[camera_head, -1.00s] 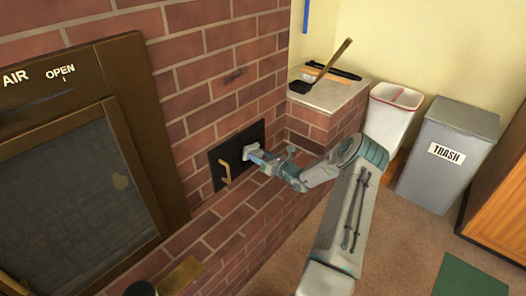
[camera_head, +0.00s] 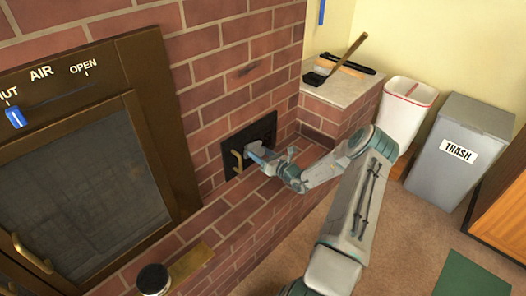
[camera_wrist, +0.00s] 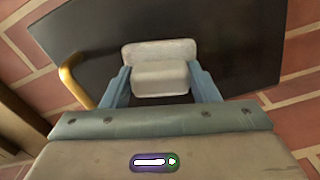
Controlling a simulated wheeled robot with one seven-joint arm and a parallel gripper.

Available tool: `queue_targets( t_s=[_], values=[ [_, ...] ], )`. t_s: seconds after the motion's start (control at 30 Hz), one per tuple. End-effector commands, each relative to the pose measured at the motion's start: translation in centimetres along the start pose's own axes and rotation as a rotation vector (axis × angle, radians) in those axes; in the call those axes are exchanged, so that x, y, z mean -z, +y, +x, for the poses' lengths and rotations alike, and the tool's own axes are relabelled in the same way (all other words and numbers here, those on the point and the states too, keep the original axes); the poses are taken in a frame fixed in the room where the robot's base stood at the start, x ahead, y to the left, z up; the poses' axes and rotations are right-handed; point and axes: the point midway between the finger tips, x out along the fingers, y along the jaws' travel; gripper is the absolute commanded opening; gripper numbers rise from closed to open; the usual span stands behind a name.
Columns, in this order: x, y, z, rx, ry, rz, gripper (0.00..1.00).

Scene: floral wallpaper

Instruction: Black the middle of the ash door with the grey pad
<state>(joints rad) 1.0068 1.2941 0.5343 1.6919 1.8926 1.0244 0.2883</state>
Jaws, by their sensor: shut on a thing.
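The ash door (camera_head: 252,143) is a small black plate in the brick wall with a brass handle (camera_head: 237,161) at its left side. My gripper (camera_head: 262,155) is in front of the door, shut on a pale grey pad (camera_wrist: 162,76). In the wrist view the pad sits between the two blue fingers, over the middle of the ash door (camera_wrist: 225,35), and appears to lie against it. The brass handle is left of the pad there. The surface under the pad is hidden.
The stove (camera_head: 75,160) with its glass door stands left of the ash door. A round tin (camera_head: 153,279) is below it beside a brass plate (camera_head: 190,262). A brick ledge (camera_head: 340,90) at the back holds a small shovel (camera_head: 333,66). A white bin (camera_head: 407,110) and grey trash bin (camera_head: 460,150) stand right.

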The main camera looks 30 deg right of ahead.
Motion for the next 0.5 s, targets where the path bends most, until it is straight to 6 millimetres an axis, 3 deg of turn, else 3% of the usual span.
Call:
queue_targets(
  t_s=[0.3,0.5],
  values=[
    [0.5,2.8,0.1,-0.002,0.0,0.002,0.36],
    [0.7,3.2,0.1,-0.001,-0.001,-0.001,0.36]
  ],
)
